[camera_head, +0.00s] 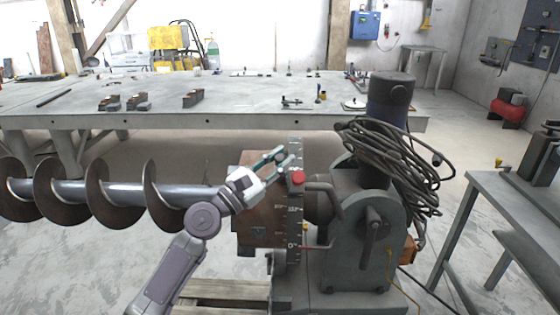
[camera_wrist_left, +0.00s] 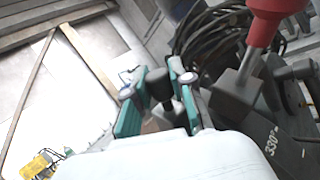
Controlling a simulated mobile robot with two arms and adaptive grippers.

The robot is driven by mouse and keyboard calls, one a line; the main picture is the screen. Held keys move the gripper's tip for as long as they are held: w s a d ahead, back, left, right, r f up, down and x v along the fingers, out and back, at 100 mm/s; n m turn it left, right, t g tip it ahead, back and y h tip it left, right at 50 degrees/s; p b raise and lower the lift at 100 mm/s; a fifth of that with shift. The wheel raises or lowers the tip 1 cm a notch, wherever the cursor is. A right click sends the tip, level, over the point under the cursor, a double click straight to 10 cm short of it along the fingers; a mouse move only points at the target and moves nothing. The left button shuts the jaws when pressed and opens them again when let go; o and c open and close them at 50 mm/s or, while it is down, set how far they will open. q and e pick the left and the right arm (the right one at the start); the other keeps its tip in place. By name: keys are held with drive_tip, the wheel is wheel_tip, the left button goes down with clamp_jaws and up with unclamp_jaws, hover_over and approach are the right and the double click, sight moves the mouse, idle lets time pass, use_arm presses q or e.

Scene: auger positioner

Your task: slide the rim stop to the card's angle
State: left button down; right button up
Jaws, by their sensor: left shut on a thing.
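The graduated rim (camera_head: 293,222) of the positioner stands edge-on in the middle of the head view, with degree marks. A grey block with a red knob (camera_head: 298,177), seemingly the rim stop, sits on it; the red knob (camera_wrist_left: 275,8) and grey block (camera_wrist_left: 236,95) also show in the left wrist view, above a "330°" mark (camera_wrist_left: 272,140). My left gripper (camera_head: 284,157) is at the rim, just above and left of the red knob. In the wrist view its teal fingers are shut on a dark knob (camera_wrist_left: 160,84) beside the block. I cannot make out the card.
The auger (camera_head: 95,190) lies to the left. The positioner's grey housing (camera_head: 365,245) and looped cables (camera_head: 400,165) are close on the right. A long workbench (camera_head: 230,95) with small parts stands behind; another table (camera_head: 500,205) is at the right.

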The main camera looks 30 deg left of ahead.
use_arm(q)
drive_tip(key=c, duration=1)
unclamp_jaws()
drive_tip(key=shift+s, duration=0.1)
drive_tip(key=v, duration=1.2)
